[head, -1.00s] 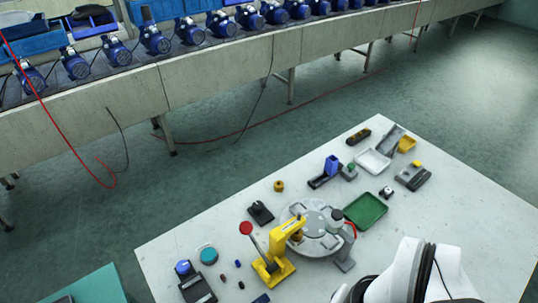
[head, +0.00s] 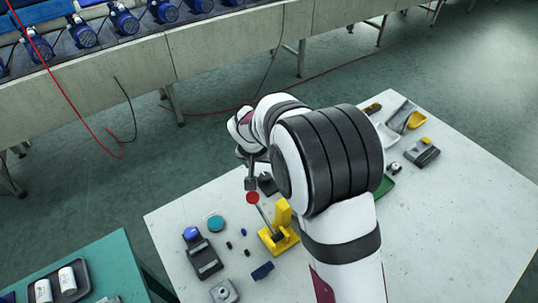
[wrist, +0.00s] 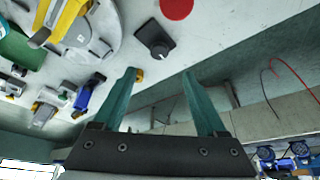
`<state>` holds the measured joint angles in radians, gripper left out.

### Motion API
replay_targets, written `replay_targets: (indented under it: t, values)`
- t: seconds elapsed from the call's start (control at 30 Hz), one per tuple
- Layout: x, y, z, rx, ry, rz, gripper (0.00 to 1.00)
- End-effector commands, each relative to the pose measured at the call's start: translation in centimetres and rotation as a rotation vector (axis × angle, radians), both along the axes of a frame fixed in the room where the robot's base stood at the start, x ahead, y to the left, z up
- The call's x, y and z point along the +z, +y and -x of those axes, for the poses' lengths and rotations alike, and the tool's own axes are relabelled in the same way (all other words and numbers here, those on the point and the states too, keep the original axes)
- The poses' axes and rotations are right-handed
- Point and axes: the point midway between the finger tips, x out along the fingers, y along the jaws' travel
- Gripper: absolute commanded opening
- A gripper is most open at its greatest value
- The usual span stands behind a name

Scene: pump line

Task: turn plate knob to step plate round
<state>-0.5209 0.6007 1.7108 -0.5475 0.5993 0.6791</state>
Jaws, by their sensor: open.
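A black knob (wrist: 158,48) on a dark square base stands on the white table beside the round grey plate (wrist: 104,48). In the head view the dark base (head: 267,184) shows partly beside my arm. The plate is hidden behind my arm there. In the wrist view a yellow press frame (wrist: 68,18) reaches over the plate. My gripper (wrist: 160,72) is open, with its teal fingers apart and nothing between them. In the wrist view its fingertips lie below the knob in the picture, apart from it.
The red lever ball (head: 252,198) of the yellow press (head: 280,234) stands close to my gripper. A brass-coloured piece (wrist: 139,75) shows by the left fingertip. A blue and black fixture (wrist: 90,92) stands near the plate. The table's right front (head: 450,225) is clear.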

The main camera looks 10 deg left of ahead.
Motion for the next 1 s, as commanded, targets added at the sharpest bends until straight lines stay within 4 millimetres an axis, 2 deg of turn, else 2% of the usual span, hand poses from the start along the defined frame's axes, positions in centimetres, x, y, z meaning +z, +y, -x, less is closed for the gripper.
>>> replay_targets:
  t: [0.1, 0.2, 0.33, 0.5, 0.77, 1.0]
  values:
    - [-3.6, -0.1, -1.3, 0.0, 0.004, 0.003, 0.74]
    - [-6.1, -0.1, -2.4, -0.001, 0.003, 0.002, 0.74]
    - [-8.4, -0.1, -3.4, -0.001, 0.002, 0.002, 0.74]
    - [-9.7, -0.1, -4.0, -0.001, 0.001, 0.001, 0.74]
    - [-9.9, -0.1, -4.1, -0.001, 0.001, 0.001, 0.74]
    - [-9.8, -0.1, -4.1, -0.001, 0.001, 0.001, 0.33]
